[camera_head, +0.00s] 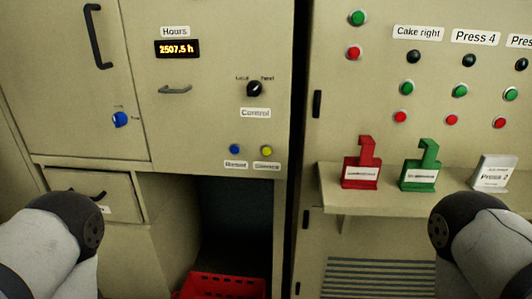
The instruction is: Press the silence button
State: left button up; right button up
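The silence button (267,151) is a small round yellow button low on the beige cabinet panel, with a label below it that seems to read "Silence". A blue button (234,149) sits just to its left above its own label, which is hard to read. My two arms show at the lower left and lower right corners as grey and dark links, well apart from the button. Neither gripper is in view, so I cannot see their fingers. Nothing covers the yellow button.
Above the buttons are a control knob (255,89), a handle (175,90) and an hours display (177,49). A shelf (345,200) on the right cabinet holds red (362,165) and green (421,167) holders. A red crate (225,286) stands in the opening below.

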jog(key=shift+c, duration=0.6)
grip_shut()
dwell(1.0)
